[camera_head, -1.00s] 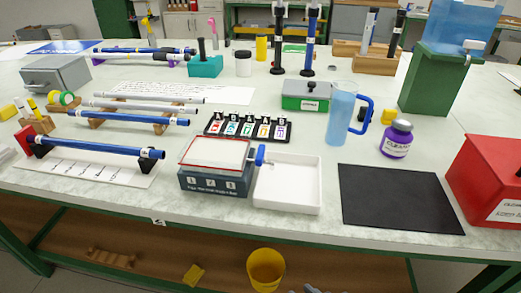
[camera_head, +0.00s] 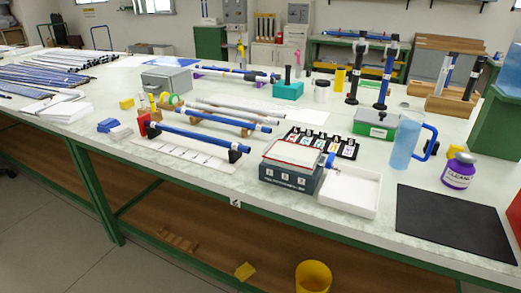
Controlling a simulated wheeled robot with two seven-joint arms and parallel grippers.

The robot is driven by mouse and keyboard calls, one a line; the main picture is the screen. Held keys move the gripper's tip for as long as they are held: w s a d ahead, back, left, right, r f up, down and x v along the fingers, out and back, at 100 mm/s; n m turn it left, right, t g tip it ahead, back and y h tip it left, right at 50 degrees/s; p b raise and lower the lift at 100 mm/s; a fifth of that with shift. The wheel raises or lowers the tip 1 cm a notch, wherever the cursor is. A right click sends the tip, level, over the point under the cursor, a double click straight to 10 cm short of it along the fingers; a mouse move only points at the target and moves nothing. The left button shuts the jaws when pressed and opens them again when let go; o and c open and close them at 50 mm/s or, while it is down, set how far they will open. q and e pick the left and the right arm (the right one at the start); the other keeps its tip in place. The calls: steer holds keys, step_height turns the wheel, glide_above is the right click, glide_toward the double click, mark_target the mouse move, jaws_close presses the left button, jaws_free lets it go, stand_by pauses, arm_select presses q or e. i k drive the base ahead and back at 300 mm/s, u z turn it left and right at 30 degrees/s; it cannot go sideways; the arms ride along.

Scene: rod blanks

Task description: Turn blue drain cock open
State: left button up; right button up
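A small blue cock (camera_head: 329,160) sticks out from the right side of a dark box (camera_head: 290,176) with a pale, red-edged top. No liquid shows in the white tray. Neither of my grippers is in view.
A blue jug (camera_head: 404,140), a purple bottle (camera_head: 459,171) and a black mat (camera_head: 455,222) lie to the right of the tray. A labelled rack (camera_head: 320,142) stands behind the box. Blue rods (camera_head: 190,134) rest at left. A yellow bucket (camera_head: 313,277) stands below the table's front edge.

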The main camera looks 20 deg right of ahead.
mark_target(330, 162)
steer(key=u, duration=0.7)
steer(key=i, duration=1.15)
steer(key=z, duration=1.55)
